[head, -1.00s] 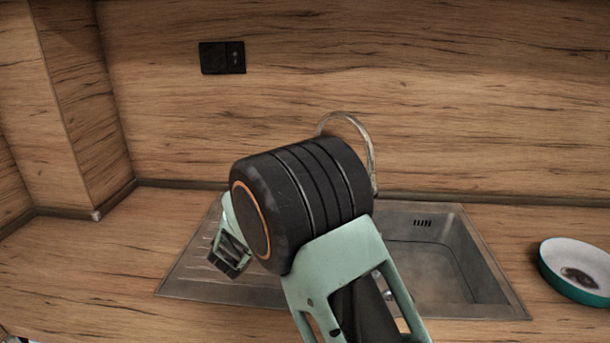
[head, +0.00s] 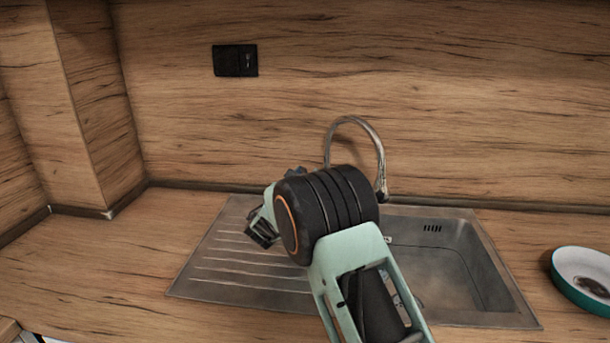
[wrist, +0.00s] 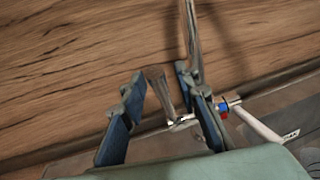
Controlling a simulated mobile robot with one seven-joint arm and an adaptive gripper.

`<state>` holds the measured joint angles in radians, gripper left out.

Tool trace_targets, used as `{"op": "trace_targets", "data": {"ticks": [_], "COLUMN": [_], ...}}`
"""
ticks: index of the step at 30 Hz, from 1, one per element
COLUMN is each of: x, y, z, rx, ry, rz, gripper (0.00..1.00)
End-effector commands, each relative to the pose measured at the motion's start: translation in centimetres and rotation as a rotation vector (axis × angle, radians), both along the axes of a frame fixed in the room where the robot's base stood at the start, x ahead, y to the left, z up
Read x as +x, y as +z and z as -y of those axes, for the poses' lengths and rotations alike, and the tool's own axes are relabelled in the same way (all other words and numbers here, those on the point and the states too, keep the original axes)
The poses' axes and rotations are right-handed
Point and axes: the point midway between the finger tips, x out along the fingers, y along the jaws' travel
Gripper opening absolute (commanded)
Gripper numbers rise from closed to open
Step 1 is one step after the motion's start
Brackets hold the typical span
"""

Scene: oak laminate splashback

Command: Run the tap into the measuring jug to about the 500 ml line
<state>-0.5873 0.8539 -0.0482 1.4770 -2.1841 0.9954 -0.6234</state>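The chrome tap (head: 372,135) stands behind the sink, its arched spout ending over the basin. In the wrist view its spout (wrist: 192,40) rises at the top, and its body (wrist: 162,92) shows between my fingers. The tap lever (wrist: 258,124), with a red and blue mark at its base, sticks out to the right of my right finger. My gripper (wrist: 158,76) is open, with nothing between its fingertips that I can see held. In the head view my arm hides most of the gripper. I cannot make out the measuring jug; my arm covers part of the basin.
The steel sink (head: 475,222) has a basin on the right and a ribbed drainer on the left. A teal and white bowl (head: 575,283) sits on the worktop at the right. A black socket (head: 235,60) is on the wooden splashback. The left worktop is clear.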

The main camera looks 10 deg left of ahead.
Motion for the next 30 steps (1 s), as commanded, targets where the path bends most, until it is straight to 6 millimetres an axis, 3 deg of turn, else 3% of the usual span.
{"op": "trace_targets", "data": {"ticks": [7, 15, 30], "x": [0.04, 0.03, -0.06], "y": [-0.01, 0.00, -0.29], "z": [-0.01, 0.00, -0.02], "rx": [0.000, 0.000, -0.001], "ry": [0.000, 0.000, 0.000], "rz": [0.000, 0.000, 0.008], "gripper": [0.29, 0.00, 0.00]}}
